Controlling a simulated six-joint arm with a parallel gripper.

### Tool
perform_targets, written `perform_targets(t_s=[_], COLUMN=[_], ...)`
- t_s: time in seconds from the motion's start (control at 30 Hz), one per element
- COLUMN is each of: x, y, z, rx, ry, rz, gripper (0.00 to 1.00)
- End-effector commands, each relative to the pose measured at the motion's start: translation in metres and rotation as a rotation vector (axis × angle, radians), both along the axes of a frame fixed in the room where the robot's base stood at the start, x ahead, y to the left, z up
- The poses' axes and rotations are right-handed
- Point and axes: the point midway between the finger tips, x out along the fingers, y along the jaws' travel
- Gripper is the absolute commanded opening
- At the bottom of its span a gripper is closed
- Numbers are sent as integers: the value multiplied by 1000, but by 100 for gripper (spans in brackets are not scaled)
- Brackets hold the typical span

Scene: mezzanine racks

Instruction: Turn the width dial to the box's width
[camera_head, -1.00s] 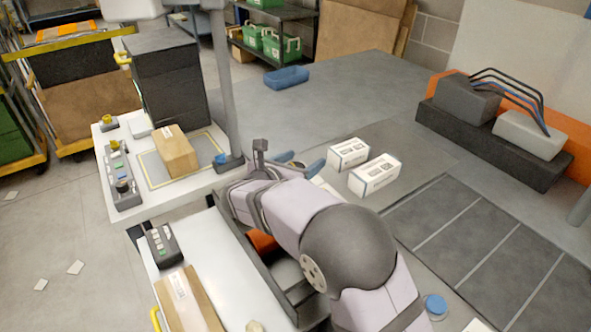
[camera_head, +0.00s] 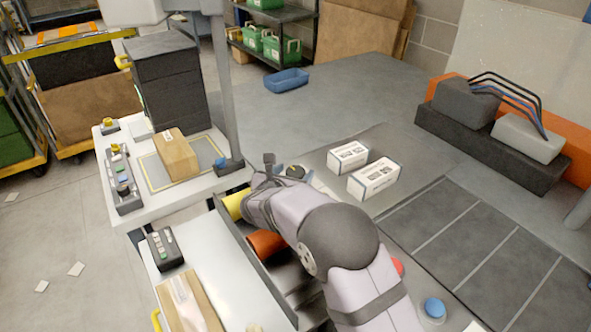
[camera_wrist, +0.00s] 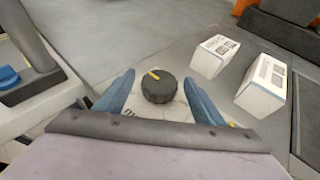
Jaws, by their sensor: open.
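A round black dial (camera_wrist: 158,87) with a yellow pointer mark sits on a pale plate with dark print, mostly hidden. The mark points up and slightly left in the wrist view. My gripper (camera_wrist: 159,77) is open, with one blue finger on each side of the dial and gaps between. In the head view the dial (camera_head: 296,171) is a small dark knob beside my gripper, partly hidden by it. A brown cardboard box (camera_head: 180,158) with a pale label lies inside a yellow-outlined square on the white table.
Two white printed boxes (camera_head: 348,157) (camera_head: 375,179) stand close to the right of the dial. Yellow and orange rolls (camera_head: 267,244) lie under my arm. A control panel (camera_head: 123,180) and a grey post (camera_head: 228,90) stand near the cardboard box. Another parcel (camera_head: 188,303) lies below.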

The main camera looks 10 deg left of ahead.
Motion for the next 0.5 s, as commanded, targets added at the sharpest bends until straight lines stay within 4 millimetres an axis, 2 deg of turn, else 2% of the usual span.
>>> perform_targets(t_s=[0.2,0.5], x=[15,17], y=[-2,-2], z=[-6,-7], rx=[1,0], ry=[0,0], rz=[-1,0], gripper=[62,62])
